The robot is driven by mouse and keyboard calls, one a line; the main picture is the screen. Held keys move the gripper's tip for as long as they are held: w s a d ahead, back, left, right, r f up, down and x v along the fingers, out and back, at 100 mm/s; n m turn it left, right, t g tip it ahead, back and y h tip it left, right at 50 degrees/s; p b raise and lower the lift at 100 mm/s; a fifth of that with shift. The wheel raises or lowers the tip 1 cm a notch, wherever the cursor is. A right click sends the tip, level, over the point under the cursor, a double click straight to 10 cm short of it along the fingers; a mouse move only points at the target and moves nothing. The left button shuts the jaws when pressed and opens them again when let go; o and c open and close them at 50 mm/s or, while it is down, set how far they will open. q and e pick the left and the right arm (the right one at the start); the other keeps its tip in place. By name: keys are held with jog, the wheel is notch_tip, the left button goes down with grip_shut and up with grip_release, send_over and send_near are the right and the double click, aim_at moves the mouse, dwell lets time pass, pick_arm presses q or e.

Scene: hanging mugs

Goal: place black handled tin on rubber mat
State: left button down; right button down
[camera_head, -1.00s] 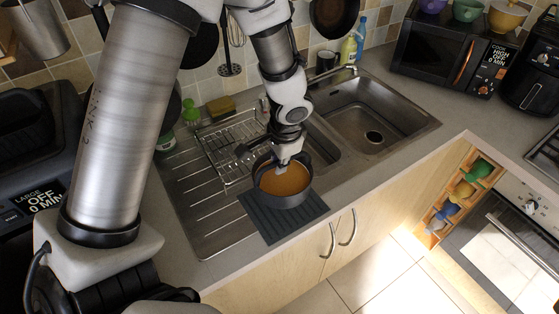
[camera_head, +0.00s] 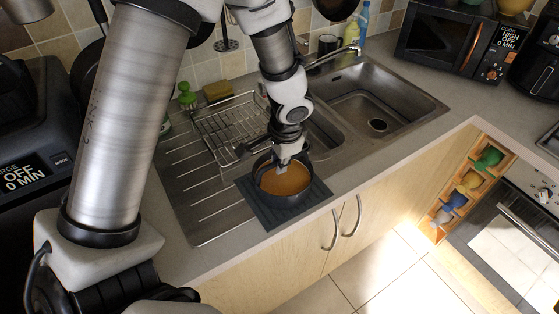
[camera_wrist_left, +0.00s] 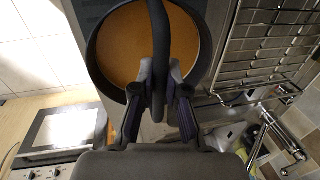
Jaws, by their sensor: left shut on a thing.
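The black handled tin (camera_head: 284,184) is a round dark pot with an orange-brown inside. It is upright over the dark ribbed rubber mat (camera_head: 263,212) beside the sink in the head view. Whether its base touches the mat cannot be told. My left gripper (camera_head: 282,163) is above the tin, shut on its arched handle. In the left wrist view, the gripper (camera_wrist_left: 160,88) has its fingers on either side of the black handle (camera_wrist_left: 160,38), with the tin's inside (camera_wrist_left: 125,45) beyond it. My right gripper is not in view.
A wire dish rack (camera_head: 228,130) stands just behind the mat on the steel drainer (camera_head: 190,190). The sink basin (camera_head: 365,105) and tap (camera_head: 335,55) lie to the right. The counter's front edge runs just before the mat.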

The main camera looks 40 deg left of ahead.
pick_arm(q)
jog(key=shift+w+f+b, duration=0.1)
jog(key=shift+f+b, duration=0.2)
jog(key=shift+f, duration=0.05)
jog(key=c, duration=0.8)
grip_release()
jog(key=r, duration=0.4)
jog(key=d+r, duration=0.1)
jog(key=r, duration=0.3)
jog(key=s+d+r, duration=0.1)
jog(key=r, duration=0.2)
jog(key=shift+r, duration=0.4)
